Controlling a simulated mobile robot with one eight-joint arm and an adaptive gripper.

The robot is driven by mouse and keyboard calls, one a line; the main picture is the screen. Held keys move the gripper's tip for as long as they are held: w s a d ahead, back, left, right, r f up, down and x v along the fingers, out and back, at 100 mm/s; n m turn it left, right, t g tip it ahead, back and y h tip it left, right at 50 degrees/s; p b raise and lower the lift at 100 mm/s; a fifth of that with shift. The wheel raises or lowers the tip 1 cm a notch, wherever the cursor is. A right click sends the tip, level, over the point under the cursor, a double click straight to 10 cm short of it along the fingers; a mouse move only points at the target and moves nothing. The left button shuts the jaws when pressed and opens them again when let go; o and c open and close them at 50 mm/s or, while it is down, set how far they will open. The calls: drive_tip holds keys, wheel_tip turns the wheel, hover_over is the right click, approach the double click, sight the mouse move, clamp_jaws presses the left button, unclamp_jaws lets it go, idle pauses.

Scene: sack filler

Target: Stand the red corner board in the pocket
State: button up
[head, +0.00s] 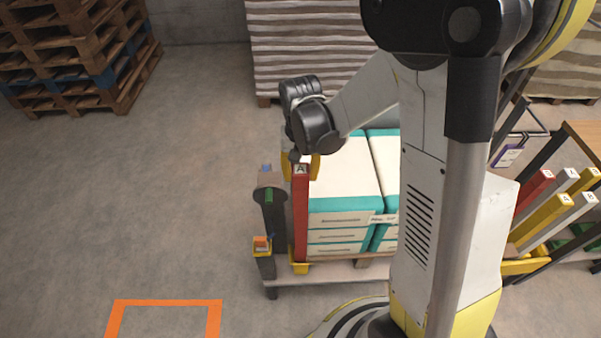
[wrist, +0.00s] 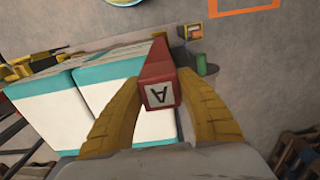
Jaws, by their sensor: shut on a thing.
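The red corner board (head: 300,215) stands about upright at the front left corner of the stacked white and teal sacks. A white label with the letter A is on its top end, and the board also shows in the wrist view (wrist: 158,72). My gripper (head: 301,167) is shut on the board near its top, a yellow finger on each side (wrist: 157,88). The yellow pocket (head: 300,268) is at the low corner of the pallet. The board's lower end meets it in the head view; I cannot tell how deep it sits. The wrist view hides the foot.
A dark post (head: 272,220) with a green part stands close left of the board. A rack at right holds several red, grey and yellow boards (head: 548,215). Wooden pallets (head: 75,55) are stacked at the back left. The floor at left is clear, with an orange marking (head: 165,302).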

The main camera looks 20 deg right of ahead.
sight(301, 195)
drive_tip(key=shift+f+b, duration=2.9)
drive_tip(key=shift+f, duration=0.8)
drive_tip(key=shift+f+b, duration=1.1)
drive_tip(key=o, duration=1.4)
drive_tip(key=shift+c, duration=0.2)
wheel_tip(301, 195, up, 12)
drive_tip(key=shift+r, duration=0.1)
